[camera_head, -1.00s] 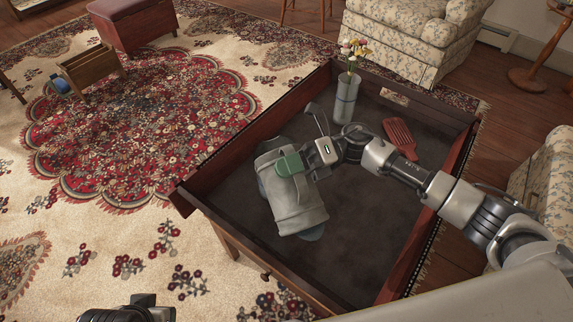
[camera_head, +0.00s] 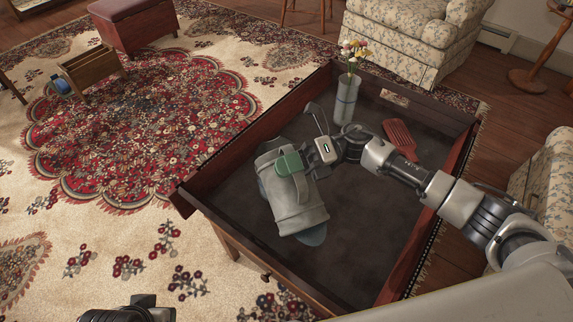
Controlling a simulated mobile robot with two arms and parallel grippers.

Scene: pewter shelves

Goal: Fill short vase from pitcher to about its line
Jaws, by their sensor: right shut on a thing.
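A large grey pitcher (camera_head: 298,210) is in the middle of the tray-topped table and looks tilted. My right gripper (camera_head: 290,163) is shut on the pitcher at its upper side, by a green part. A bluish rounded shape (camera_head: 313,236) shows past the pitcher's lower edge; the pitcher hides most of it, and I cannot tell what it is. A slim grey-white vase (camera_head: 345,102) with yellow and pink flowers stands upright at the back, apart from the pitcher. Faint bluish marks show on it. No pouring stream is visible. My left gripper (camera_head: 140,308) is partly cut off at the bottom left; its fingers are unclear.
The dark table (camera_head: 375,235) has raised wooden walls. A red slotted tool (camera_head: 400,137) lies at the back right, and a thin grey utensil (camera_head: 317,115) stands behind my gripper. The tabletop right of the pitcher is clear. A floral armchair (camera_head: 410,35) stands beyond.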

